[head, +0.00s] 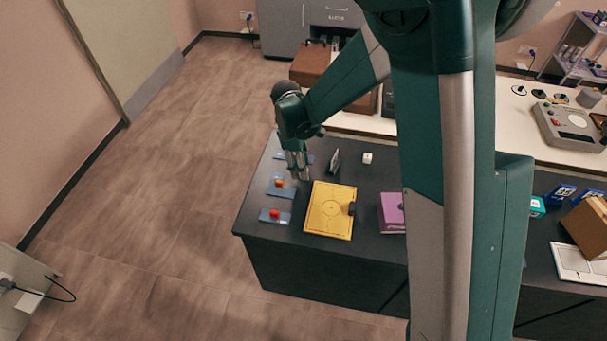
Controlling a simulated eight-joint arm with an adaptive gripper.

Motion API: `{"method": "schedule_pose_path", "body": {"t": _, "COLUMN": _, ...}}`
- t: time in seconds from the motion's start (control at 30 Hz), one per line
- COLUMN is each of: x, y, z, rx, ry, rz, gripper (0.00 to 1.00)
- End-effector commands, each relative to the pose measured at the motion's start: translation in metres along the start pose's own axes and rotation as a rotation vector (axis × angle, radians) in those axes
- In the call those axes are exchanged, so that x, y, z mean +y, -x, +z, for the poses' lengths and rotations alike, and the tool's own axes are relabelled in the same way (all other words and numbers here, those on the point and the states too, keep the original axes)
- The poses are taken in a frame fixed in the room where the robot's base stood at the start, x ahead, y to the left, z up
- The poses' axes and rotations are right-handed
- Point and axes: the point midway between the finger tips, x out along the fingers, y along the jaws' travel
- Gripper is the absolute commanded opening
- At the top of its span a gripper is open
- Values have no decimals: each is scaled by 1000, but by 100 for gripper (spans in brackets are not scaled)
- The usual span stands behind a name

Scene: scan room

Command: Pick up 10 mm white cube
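A small white block (367,158) with a dark mark on top sits towards the back of the dark table; its size cannot be read. A blue plate (279,155) at the table's back left is partly covered by my gripper, so whether a white cube rests on it cannot be seen. My gripper (301,177) points down over the left part of the table, left of the white block and apart from it. Its fingers are too small here to tell open from shut, and no held object shows.
Blue plates with an orange block (279,182) and a red block (274,214) lie at the left edge. A yellow board (329,222) and a dark upright item (334,161) are close by. A purple box (391,212) is farther right. My arm hides the table's middle.

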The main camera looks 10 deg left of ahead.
Motion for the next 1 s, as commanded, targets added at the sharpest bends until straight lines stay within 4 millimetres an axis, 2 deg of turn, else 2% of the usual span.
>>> {"method": "schedule_pose_path", "body": {"t": 0.2, "x": 0, "y": -16, "z": 0, "rx": 0, "ry": 0, "rz": 0, "gripper": 35}}
{"method": "schedule_pose_path", "body": {"t": 0.77, "x": 0, "y": -16, "z": 0, "rx": 0, "ry": 0, "rz": 0, "gripper": 35}}
{"method": "schedule_pose_path", "body": {"t": 0.93, "x": 0, "y": -16, "z": 0, "rx": 0, "ry": 0, "rz": 0, "gripper": 13}}
{"method": "schedule_pose_path", "body": {"t": 1.0, "x": 0, "y": -16, "z": 0, "rx": 0, "ry": 0, "rz": 0, "gripper": 10}}
